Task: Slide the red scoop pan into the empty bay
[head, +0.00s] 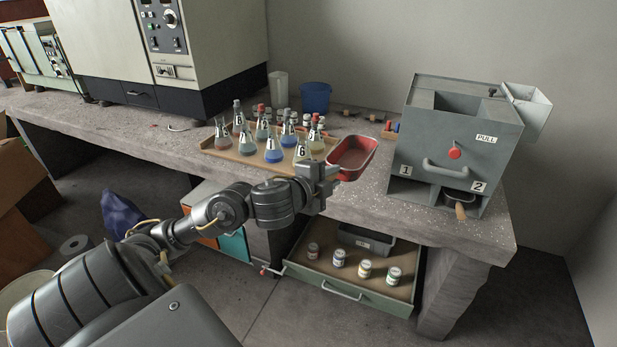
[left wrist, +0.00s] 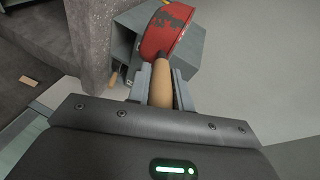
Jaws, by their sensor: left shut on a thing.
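The red scoop pan (head: 352,157) is in the head view, above the bench to the left of the grey two-bay box (head: 455,150). My left gripper (head: 327,178) is shut on its handle. In the left wrist view the wooden handle (left wrist: 162,84) lies between the fingers, with the red pan (left wrist: 172,32) beyond. The box has bay 1 (head: 408,190) at its lower left, which looks empty and dark. Bay 2 at its lower right holds a dark pan with a wooden handle (head: 460,210) sticking out. My right gripper is not in view.
A tray (head: 232,153) of several labelled flasks stands left of the red pan. A blue cup (head: 316,97) and small items stand behind. An open drawer (head: 345,284) with several jars juts out below the bench edge. The bench between pan and box looks clear.

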